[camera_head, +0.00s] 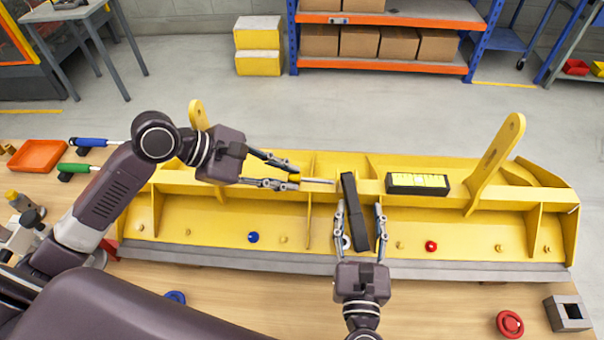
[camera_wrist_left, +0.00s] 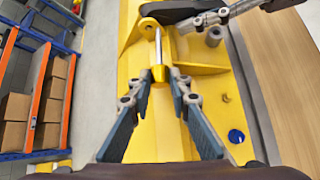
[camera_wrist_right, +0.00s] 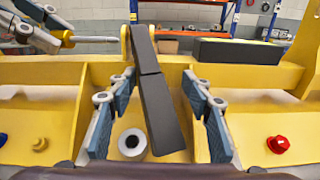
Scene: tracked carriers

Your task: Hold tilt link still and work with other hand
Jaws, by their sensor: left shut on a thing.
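The dark tilt link (camera_head: 355,212) is a long black bar lying slanted on the yellow carrier (camera_head: 215,213), near its middle. It also shows in the right wrist view (camera_wrist_right: 157,100). My right gripper (camera_head: 361,208) is open with one finger on each side of the link; gaps show between the fingers and the bar. My left gripper (camera_head: 293,174) is shut on a screwdriver (camera_head: 318,181) with a yellow handle and a thin metal shaft. The shaft points right toward the link's far end. In the left wrist view the screwdriver (camera_wrist_left: 159,60) sits between the fingertips.
A black box with a yellow top (camera_head: 418,184) sits on the carrier right of the link. Blue (camera_head: 253,237) and red (camera_head: 431,246) knobs are on its front. A white ring (camera_wrist_right: 132,142) is beside the link. Upright yellow lugs (camera_head: 497,165) rise from the carrier.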

